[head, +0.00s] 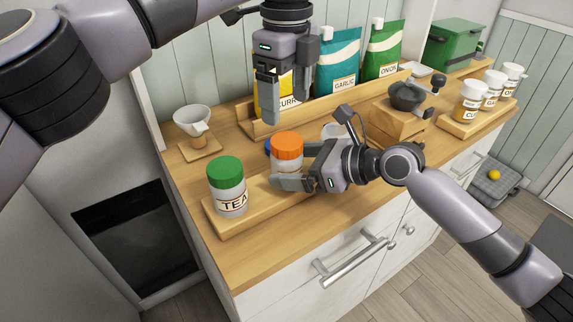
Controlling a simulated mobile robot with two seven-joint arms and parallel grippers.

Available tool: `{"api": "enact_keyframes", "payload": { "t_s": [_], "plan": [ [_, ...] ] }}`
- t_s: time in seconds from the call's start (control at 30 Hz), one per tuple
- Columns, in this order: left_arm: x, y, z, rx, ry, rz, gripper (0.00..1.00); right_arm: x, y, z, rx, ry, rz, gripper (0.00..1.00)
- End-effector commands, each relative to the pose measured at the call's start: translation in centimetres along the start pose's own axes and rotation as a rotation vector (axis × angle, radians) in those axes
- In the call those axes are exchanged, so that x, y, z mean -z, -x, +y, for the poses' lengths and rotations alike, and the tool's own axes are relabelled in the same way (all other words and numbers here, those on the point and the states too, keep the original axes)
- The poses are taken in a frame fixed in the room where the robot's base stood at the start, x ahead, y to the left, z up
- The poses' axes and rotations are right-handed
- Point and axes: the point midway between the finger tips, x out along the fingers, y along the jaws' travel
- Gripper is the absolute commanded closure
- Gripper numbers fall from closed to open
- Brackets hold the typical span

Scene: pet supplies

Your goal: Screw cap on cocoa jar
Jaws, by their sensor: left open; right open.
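A jar with an orange cap (287,145) stands on the counter's front wooden tray; its label is hidden, so I cannot tell if it is the cocoa jar. My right gripper (291,168) is open and reaches in from the right, its fingers at the jar's body; contact is unclear. My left gripper (286,106) is open, pointing down above and behind the orange cap, with nothing visible in it. A jar labelled TEA with a green cap (225,171) stands to the left. A blue item shows partly behind the orange-capped jar. A whitish item (334,131) is partly hidden behind my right gripper.
Garlic (338,60) and onion (384,50) pouches and a yellow pouch stand in a rear rack. A white cup (193,121) is at left. A grinder (407,97) and several white-capped jars (471,102) are at right. The counter's front left (235,262) is clear.

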Motion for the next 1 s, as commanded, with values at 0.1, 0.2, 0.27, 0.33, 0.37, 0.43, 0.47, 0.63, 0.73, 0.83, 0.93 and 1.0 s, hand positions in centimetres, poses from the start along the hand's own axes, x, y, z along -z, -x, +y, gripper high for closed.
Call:
{"api": "enact_keyframes", "payload": {
  "t_s": [0.1,0.2,0.27,0.33,0.37,0.43,0.47,0.63,0.73,0.83,0.93,1.0],
  "plan": [
    [0.0,0.0,0.0,0.0,0.0,0.0,0.19,-0.1,-1.2,0.0,0.0,0.0,-0.001,0.09],
    [0.0,0.0,0.0,0.0,0.0,0.0,0.19,0.0,-1.8,-0.1,0.001,0.0,-0.001,0.09],
    [0.0,0.0,0.0,0.0,0.0,0.0,0.19,0.0,-1.9,-0.1,0.001,0.0,0.0,0.09],
    [0.0,0.0,0.0,0.0,0.0,0.0,0.19,0.0,-2.0,0.0,0.001,0.001,0.0,0.09],
    [0.0,0.0,0.0,0.0,0.0,0.0,0.19,0.0,-2.0,0.0,0.001,0.001,0.0,0.09],
    [0.0,0.0,0.0,0.0,0.0,0.0,0.19,0.0,-2.0,0.0,0.001,0.001,0.0,0.09],
    [0.0,0.0,0.0,0.0,0.0,0.0,0.19,0.0,-2.0,0.0,0.001,0.001,0.0,0.09],
    [0.0,0.0,0.0,0.0,0.0,0.0,0.19,0.0,-1.9,0.0,0.001,0.0,0.0,0.45],
    [0.0,0.0,0.0,0.0,0.0,0.0,0.19,0.0,-1.9,0.0,0.001,0.0,0.0,0.77],
    [0.0,0.0,0.0,0.0,0.002,0.0,0.19,0.0,-1.9,0.0,0.001,0.0,0.0,1.0],
    [0.1,0.0,0.0,-0.001,0.036,0.002,0.19,0.0,-1.9,0.0,0.001,0.0,0.0,1.0],
    [0.1,0.0,0.0,0.0,0.089,0.001,0.19,0.0,-1.9,0.0,0.001,0.0,0.0,1.0]
  ]
}}
